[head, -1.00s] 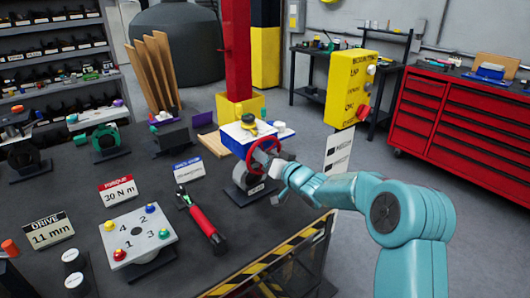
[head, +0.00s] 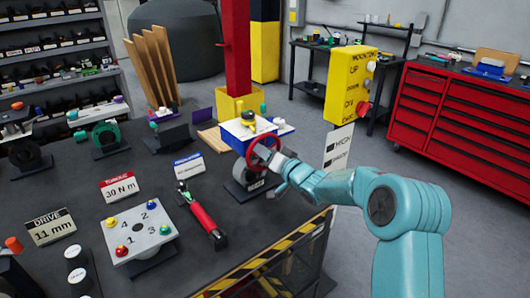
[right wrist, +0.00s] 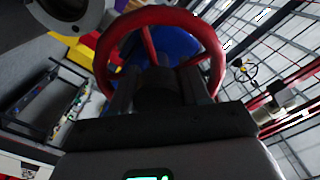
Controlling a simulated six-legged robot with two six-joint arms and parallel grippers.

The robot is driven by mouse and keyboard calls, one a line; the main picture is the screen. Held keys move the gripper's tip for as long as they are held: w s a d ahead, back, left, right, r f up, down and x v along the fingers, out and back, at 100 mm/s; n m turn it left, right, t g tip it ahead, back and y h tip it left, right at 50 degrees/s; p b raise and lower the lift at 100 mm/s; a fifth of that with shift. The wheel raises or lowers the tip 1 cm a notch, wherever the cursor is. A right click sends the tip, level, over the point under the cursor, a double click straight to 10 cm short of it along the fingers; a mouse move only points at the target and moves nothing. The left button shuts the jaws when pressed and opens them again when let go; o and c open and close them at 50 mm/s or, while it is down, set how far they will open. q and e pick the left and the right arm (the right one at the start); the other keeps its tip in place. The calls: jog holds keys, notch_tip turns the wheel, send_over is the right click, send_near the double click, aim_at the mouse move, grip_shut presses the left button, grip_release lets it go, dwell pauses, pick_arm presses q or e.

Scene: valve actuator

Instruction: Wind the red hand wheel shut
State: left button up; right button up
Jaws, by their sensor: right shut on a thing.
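The red hand wheel (head: 264,154) is on the valve actuator (head: 246,172) at the right side of the dark bench. The actuator has a blue box top (head: 240,135). My right gripper (head: 283,166) comes to the wheel from the right and is shut on it. In the right wrist view, the red wheel (right wrist: 160,18) arches over the top, and my right gripper's dark fingers (right wrist: 162,92) reach up inside its ring, near a spoke or the hub. The exact grip point is dark and hard to see. My left gripper is not in view.
A red-handled torque wrench (head: 203,215) and a numbered plate (head: 138,232) lie on the bench to the left. A yellow control box (head: 350,84) stands behind my right arm. Striped edging (head: 270,258) marks the bench's front right edge.

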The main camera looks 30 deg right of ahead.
jog(key=o, duration=0.7)
jog(key=shift+d+r, duration=0.15)
jog(key=shift+r, duration=0.1)
jog(key=shift+o, duration=0.2)
jog(key=shift+s+f, duration=0.1)
jog(key=shift+s+f, duration=0.1)
jog(key=shift+s, duration=0.05)
jog(key=s+d+b, duration=0.1)
jog(key=s+b, duration=0.3)
jog(key=s, duration=1.2)
jog(key=shift+d, duration=0.1)
